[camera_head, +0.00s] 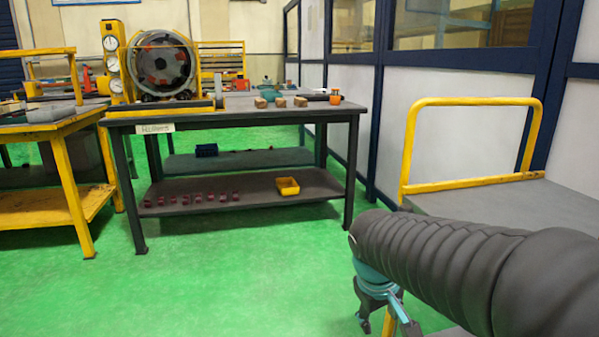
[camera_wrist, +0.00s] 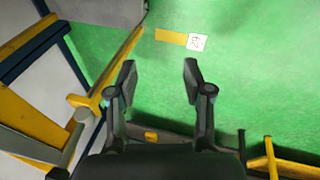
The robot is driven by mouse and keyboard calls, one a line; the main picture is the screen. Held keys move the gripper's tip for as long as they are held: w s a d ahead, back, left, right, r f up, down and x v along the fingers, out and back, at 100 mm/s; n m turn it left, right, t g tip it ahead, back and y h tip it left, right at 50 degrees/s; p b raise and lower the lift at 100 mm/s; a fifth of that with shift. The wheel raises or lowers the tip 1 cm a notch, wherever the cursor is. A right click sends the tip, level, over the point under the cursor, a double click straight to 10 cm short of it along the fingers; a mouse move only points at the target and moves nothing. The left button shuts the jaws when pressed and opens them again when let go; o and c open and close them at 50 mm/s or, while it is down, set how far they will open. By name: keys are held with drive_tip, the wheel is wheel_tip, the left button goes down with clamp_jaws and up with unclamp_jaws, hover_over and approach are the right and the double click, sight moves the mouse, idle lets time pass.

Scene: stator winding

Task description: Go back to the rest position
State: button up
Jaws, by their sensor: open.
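My gripper (camera_wrist: 158,82) is open and empty in the wrist view, with its two dark fingers apart over the green floor. In the head view my arm, in a dark ribbed sleeve, reaches in from the lower right. Part of my gripper (camera_head: 382,300) shows below the sleeve's end, pointing down; its fingertips are hard to make out there. Nothing is held between the fingers.
A dark workbench (camera_head: 240,112) with a round stator machine (camera_head: 160,64) stands ahead. A yellow table (camera_head: 70,125) is at the left. A grey cart (camera_head: 500,212) with a yellow rail (camera_head: 407,140) stands at the right. Green floor (camera_head: 240,270) between them is clear.

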drive_tip(key=s+r+m+t+y, duration=0.2)
drive_tip(key=s+m, duration=0.2)
drive_tip(key=s, duration=1)
drive_tip(key=shift+s+d+t, duration=0.2)
drive_tip(key=shift+d+t, duration=0.2)
idle(1.3)
